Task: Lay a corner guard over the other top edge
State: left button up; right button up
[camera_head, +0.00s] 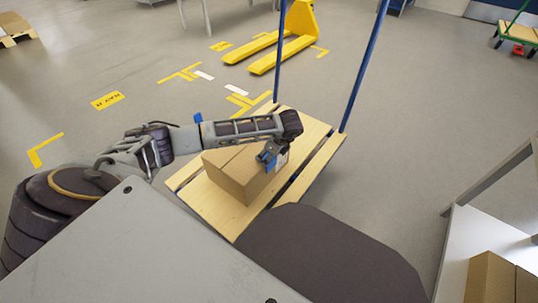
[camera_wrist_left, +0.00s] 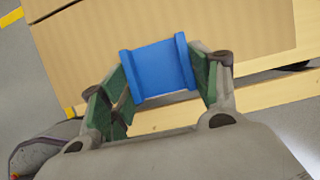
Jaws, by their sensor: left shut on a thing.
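The cardboard box (camera_head: 230,178) sits closed on the wooden deck of a cart in the head view. My left gripper (camera_head: 268,160) is at the right side of the box, near its top edge. In the left wrist view its green-padded fingers (camera_wrist_left: 165,84) are shut on a blue corner guard (camera_wrist_left: 158,68), one at each end. The guard lies close in front of the box's brown face (camera_wrist_left: 200,28); whether it touches the box I cannot tell. The box's far edges are partly hidden by my left arm. My right gripper is not in view.
The cart's wooden deck (camera_head: 314,172) has slats with gaps and two blue posts (camera_head: 362,68) behind the box. A yellow pallet jack (camera_head: 290,42) stands farther back. A white table (camera_head: 463,235) with another cardboard box (camera_head: 490,280) is at lower right. Open floor lies between.

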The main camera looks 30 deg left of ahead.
pick_arm(q)
jog(key=shift+a+f, duration=0.2)
jog(key=shift+a, duration=0.1)
dwell(0.4)
jog(key=o, duration=1.1)
jog(key=shift+v, duration=6)
jog(key=shift+d, duration=0.1)
